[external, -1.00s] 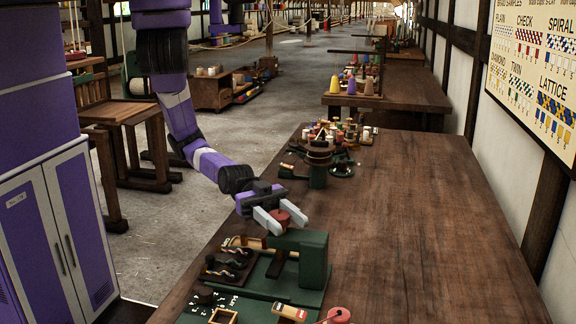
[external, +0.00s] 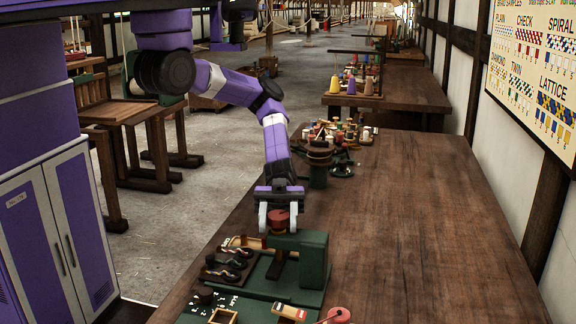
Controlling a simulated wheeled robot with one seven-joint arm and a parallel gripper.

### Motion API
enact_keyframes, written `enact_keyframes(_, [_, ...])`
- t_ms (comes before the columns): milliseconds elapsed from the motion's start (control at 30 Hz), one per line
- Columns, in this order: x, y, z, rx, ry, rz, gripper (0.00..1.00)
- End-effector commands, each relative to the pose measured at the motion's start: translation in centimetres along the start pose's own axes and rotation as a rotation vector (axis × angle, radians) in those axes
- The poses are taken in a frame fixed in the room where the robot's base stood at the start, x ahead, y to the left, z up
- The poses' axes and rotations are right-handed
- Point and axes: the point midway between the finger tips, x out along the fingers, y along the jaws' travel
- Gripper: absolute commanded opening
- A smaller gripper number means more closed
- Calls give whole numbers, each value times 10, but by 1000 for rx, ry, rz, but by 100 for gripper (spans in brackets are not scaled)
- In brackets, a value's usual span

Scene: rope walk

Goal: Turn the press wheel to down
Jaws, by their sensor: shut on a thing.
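The press (external: 299,262) is a green block on a green base plate, near the front of the long wooden table. A small red wheel (external: 277,217) sits at its upper left. My gripper (external: 278,222) comes down from above with its two pale fingers on either side of the red wheel, and is shut on it. The fingers and the gripper body hide part of the wheel. The wheel's marks, if any, are too small to read.
Dark curved pieces (external: 228,266) lie in a tray left of the press. A small wooden frame (external: 223,316) and a red knob (external: 339,315) are in front. A round dark stand (external: 318,165) and several spools stand behind. The table's right side (external: 420,230) is clear.

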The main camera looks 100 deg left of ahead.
Motion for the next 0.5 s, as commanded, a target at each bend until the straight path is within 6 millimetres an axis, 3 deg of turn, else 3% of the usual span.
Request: enact_keyframes(500, [-2,10,1,0,-7,358,4])
